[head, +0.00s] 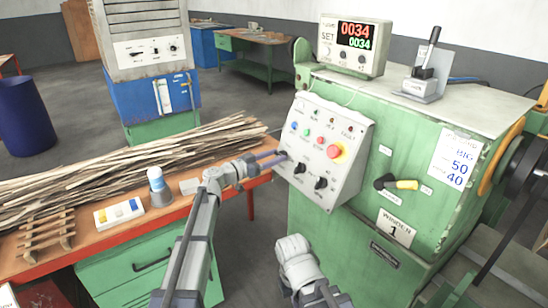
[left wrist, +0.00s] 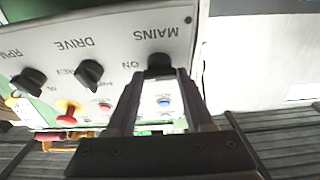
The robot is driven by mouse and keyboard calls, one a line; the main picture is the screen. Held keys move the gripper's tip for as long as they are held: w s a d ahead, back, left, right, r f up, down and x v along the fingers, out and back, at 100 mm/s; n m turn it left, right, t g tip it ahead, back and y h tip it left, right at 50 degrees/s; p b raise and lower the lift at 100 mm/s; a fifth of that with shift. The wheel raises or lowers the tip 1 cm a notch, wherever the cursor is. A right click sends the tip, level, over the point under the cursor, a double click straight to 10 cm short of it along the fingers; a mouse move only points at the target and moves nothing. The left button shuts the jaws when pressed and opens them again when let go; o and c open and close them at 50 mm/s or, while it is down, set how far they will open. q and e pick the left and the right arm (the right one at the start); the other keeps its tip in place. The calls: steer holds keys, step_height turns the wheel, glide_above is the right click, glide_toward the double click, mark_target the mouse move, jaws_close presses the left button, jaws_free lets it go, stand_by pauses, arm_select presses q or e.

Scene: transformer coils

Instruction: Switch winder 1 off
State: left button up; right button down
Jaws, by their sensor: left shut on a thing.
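Winder 1 is the green machine (head: 350,235) on the right, with a "WINDER 1" sign (head: 395,228) on its front. Its sloped grey control panel (head: 318,165) carries lamps, buttons, a red stop button (head: 334,151) and black knobs. My left gripper (head: 278,158) reaches the panel's left edge. In the left wrist view its fingers are shut on the black MAINS switch (left wrist: 158,62), which has "ON" printed beside it. The fingers partly hide the switch, so its setting cannot be told. The DRIVE knob (left wrist: 90,73) and RPM knob (left wrist: 30,79) are apart from the fingers.
A counter display (head: 355,45) reading 0034 and a lever (head: 428,60) stand on the machine. A bench (head: 115,230) with wooden strips (head: 120,160) lies left, under my left arm.

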arm_select(q)
jaws_close()
steer(key=shift+n, duration=0.3)
steer(key=n, duration=0.2)
steer(key=n+t+y, duration=0.1)
steer(key=shift+s+d+r+n+p, duration=0.1)
steer(key=shift+s+n+p, duration=0.05)
steer(key=shift+n+p, duration=0.2)
steer(key=n+y, duration=0.1)
steer(key=n, duration=0.1)
steer(key=n+t+y+p, duration=0.1)
steer(key=n, duration=0.2)
steer(key=shift+d+r+n+y+p, duration=0.1)
steer(key=shift+r+n+y+p, duration=0.05)
steer(key=shift+n+y+p, duration=0.2)
steer(key=n+y+p, duration=0.1)
steer(key=n, duration=0.2)
steer(key=n+y+p, duration=0.1)
steer(key=n+p, duration=0.1)
steer(key=n, duration=0.1)
steer(key=shift+r+y, duration=0.15)
steer(key=shift+y, duration=0.1)
steer(key=n+p, duration=0.2)
steer(key=n, duration=0.1)
steer(key=shift+d+y, duration=0.1)
steer(key=shift+y, duration=0.3)
steer(key=shift+n+y+p, duration=0.3)
steer(key=shift+n+p, duration=0.1)
steer(key=shift+n, duration=0.5)
steer(key=shift+g, duration=0.3)
